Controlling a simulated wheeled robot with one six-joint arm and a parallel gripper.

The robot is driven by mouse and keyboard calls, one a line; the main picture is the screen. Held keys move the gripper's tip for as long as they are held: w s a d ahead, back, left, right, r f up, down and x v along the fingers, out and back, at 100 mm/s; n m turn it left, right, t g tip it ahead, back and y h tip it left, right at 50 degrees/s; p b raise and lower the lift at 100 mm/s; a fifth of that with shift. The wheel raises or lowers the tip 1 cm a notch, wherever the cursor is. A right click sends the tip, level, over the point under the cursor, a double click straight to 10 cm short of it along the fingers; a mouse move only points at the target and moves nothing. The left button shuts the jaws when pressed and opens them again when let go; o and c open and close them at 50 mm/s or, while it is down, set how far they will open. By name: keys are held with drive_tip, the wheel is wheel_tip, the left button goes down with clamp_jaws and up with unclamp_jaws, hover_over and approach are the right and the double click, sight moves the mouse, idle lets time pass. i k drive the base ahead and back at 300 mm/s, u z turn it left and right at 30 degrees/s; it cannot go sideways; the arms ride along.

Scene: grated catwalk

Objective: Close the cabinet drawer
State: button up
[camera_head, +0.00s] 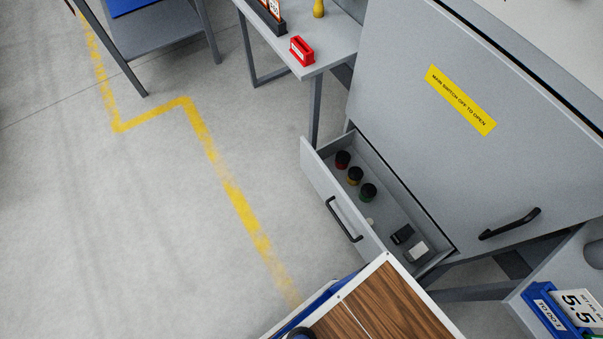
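The grey cabinet (405,105) stands at the right, its large front panel bearing a yellow label (460,100) and a black handle (510,224). Its low drawer (318,168) is pulled out toward the lower left. The drawer front has a black bar handle (344,219). The drawer's near lower corner is partly hidden by a wood-grain surface. My gripper is not in view.
The wood-grain top (375,310) with a white rim fills the bottom centre; I cannot tell whether it is mine. A grey table (335,40) with a red holder (301,51) stands behind the drawer. Open concrete floor (130,220) with a yellow line (232,192) lies left.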

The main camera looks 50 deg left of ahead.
sight(393, 207)
drive_tip(key=u, duration=0.95)
drive_tip(key=k, duration=0.25)
drive_tip(key=u, duration=0.6)
drive_tip(key=i, duration=0.3)
drive_tip(key=z, duration=0.25)
drive_tip(key=k, duration=0.45)
drive_tip(key=u, duration=0.8)
drive_tip(key=i, duration=0.75)
drive_tip(key=z, duration=1.2)
